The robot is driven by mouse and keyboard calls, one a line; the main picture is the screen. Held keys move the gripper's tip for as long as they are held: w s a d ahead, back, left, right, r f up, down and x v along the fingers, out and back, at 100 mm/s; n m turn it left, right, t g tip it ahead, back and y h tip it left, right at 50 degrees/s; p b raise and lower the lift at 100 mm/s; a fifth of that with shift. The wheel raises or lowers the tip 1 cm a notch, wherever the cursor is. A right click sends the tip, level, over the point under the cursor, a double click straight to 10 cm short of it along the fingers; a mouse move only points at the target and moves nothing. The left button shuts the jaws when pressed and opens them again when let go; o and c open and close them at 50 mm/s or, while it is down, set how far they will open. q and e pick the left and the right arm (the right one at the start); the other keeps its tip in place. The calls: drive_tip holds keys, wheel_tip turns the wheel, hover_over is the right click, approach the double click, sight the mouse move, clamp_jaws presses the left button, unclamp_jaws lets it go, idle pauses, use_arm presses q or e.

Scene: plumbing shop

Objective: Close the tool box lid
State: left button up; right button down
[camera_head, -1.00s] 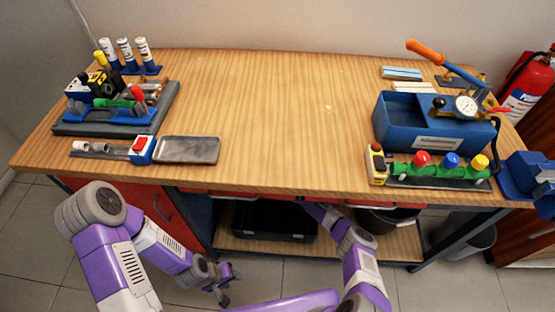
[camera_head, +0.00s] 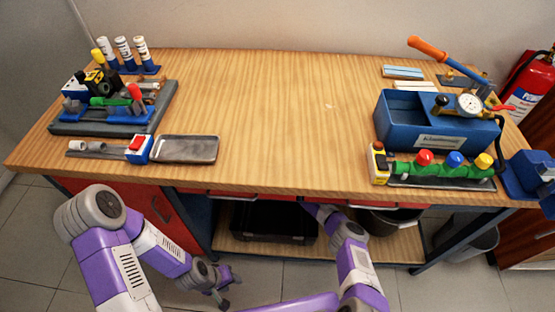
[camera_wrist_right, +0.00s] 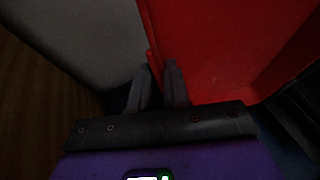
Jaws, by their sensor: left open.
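A dark, low box (camera_head: 268,222), probably the tool box, sits on the lower shelf under the bench. It is in shadow, so I cannot tell how its lid stands. My left gripper (camera_head: 226,292) is open and empty, low in front of the bench and apart from the box. My right arm reaches under the bench edge, where its gripper is hidden in the head view. In the right wrist view, the right gripper's fingers (camera_wrist_right: 158,75) are close together beside a red surface (camera_wrist_right: 225,45). I cannot tell whether they touch or hold its edge.
The wooden bench top (camera_head: 285,120) overhangs the shelf (camera_head: 265,247). Its middle is clear. Tools and fittings stand at its left, and a blue pump tank (camera_head: 400,130) stands at its right. A dark bucket (camera_head: 390,220) is under the bench. A fire extinguisher (camera_head: 525,90) stands at right.

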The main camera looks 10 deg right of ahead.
drive_tip(key=shift+s, duration=0.1)
idle(0.3)
drive_tip(key=s+a+f, duration=0.1)
drive_tip(key=s+a, duration=0.2)
drive_tip(key=s, duration=0.9)
drive_tip(key=shift+s+a, duration=0.2)
drive_tip(key=shift+s, duration=0.05)
drive_tip(key=shift+f, duration=0.1)
drive_tip(key=c, duration=1.2)
unclamp_jaws()
drive_tip(key=shift+f, duration=0.1)
